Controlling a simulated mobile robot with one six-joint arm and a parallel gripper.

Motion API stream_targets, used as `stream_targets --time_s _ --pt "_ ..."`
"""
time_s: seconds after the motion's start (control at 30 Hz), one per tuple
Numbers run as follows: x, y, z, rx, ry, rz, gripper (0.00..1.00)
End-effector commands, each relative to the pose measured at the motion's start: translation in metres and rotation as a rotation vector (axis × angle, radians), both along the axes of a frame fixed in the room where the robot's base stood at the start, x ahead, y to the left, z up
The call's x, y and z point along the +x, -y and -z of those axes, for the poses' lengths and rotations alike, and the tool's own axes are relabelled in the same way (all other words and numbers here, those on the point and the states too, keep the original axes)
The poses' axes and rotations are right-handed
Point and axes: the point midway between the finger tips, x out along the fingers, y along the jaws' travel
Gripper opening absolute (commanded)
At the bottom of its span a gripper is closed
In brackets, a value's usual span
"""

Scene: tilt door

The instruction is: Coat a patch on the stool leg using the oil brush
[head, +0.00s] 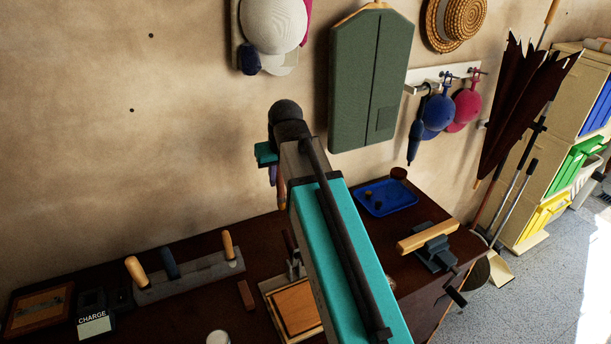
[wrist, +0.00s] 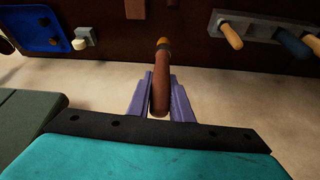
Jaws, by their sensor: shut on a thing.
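A pale wooden bar (head: 427,237), which looks like the stool leg, lies in a dark vise (head: 437,256) at the right end of the brown table. My gripper's purple fingers (wrist: 160,82) are shut on a brown, rounded handle (wrist: 160,95) with an orange-brown end (wrist: 163,43), which looks like the oil brush. Its bristles cannot be made out. In the head view my gripper (head: 277,183) is mostly hidden behind my teal arm, above the back of the table and left of the wooden bar, well apart from it.
A blue tray (head: 387,198) with small things lies behind the vise. A rack (head: 188,281) with upright handles stands on the left, near a CHARGE box (head: 95,322). A framed wooden board (head: 297,307) lies centre front. Hanging caps (head: 467,106) and a green bag (head: 370,80) are on the wall.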

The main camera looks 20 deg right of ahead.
Motion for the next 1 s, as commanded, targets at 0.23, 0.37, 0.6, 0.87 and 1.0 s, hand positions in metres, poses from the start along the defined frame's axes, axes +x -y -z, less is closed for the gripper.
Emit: stream_targets --time_s 0.23,0.37,0.6,0.87,1.0 --pt "0.000 -0.031 -0.004 0.000 0.006 -0.007 0.00" --pt "0.000 -0.033 -0.005 0.001 0.006 -0.006 0.00" --pt "0.000 -0.032 -0.005 0.000 0.006 -0.007 0.00" --pt "0.000 -0.035 -0.004 0.001 0.006 -0.010 0.00" --pt "0.000 -0.038 -0.004 0.001 0.006 -0.016 0.00"
